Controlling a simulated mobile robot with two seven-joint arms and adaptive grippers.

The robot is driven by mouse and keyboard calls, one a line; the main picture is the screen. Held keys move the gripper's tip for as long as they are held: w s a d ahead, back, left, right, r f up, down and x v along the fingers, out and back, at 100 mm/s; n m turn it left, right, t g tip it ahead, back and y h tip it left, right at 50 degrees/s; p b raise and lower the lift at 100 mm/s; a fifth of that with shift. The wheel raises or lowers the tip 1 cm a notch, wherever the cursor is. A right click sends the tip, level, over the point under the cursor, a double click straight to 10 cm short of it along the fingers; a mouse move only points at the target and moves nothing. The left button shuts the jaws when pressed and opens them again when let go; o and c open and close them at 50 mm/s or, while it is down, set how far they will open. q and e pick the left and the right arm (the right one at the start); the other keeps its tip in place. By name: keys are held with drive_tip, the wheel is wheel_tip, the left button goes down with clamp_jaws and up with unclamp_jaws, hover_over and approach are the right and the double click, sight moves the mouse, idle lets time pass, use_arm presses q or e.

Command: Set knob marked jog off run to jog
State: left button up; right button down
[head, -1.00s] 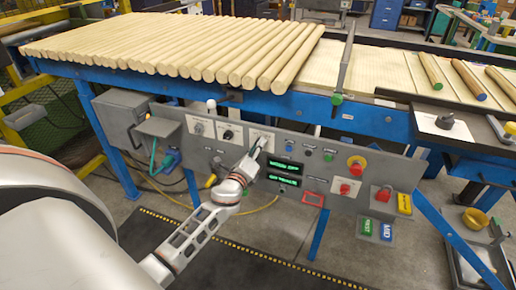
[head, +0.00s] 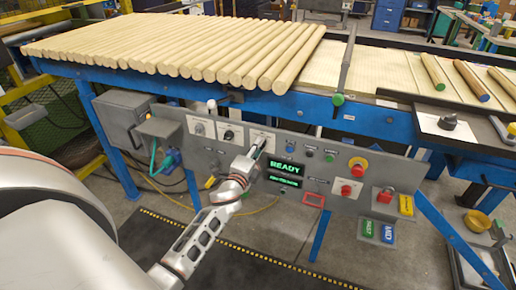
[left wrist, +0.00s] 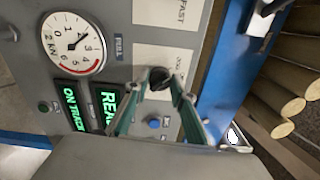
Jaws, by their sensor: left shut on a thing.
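The control panel (head: 330,176) stands below the roller table. My left gripper (head: 259,142) is at the third white knob plate from the left, and its fingers cover that knob in the head view. In the left wrist view, my left gripper (left wrist: 160,84) has its two fingers closed around a black knob (left wrist: 158,74) on a white plate (left wrist: 165,60). The lettering on that plate is too small and partly covered to read, so the knob's setting cannot be told. My right gripper is not in view.
A green display (head: 287,168) reads READY, with a second display (head: 285,181) below it. Two other knobs (head: 228,135) sit left of my gripper. Red buttons (head: 346,190) are on the right of the panel. Wooden rods (head: 180,50) lie on the table above.

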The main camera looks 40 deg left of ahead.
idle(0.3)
use_arm(q)
drive_tip(key=o, duration=1.1)
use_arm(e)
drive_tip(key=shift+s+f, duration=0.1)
use_arm(q)
drive_tip(key=v, duration=1.2)
drive_tip(key=shift+d, duration=0.15)
drive_tip(key=s+d+f+n+g+h+p, duration=0.2)
drive_tip(key=s+d+f+n+g+h, duration=0.1)
drive_tip(key=s+d+f+n, duration=0.3)
drive_tip(key=s+d+f+n+g+h+p, duration=0.2)
drive_tip(key=s+d+f+n, duration=0.4)
drive_tip(key=s+d, duration=0.8)
wheel_tip(320, 180, down, 4)
drive_tip(key=s+g+h, duration=0.1)
drive_tip(key=s+g, duration=0.1)
drive_tip(key=s, duration=0.1)
drive_tip(key=shift+h+p, duration=0.3)
drive_tip(key=shift+p, duration=0.1)
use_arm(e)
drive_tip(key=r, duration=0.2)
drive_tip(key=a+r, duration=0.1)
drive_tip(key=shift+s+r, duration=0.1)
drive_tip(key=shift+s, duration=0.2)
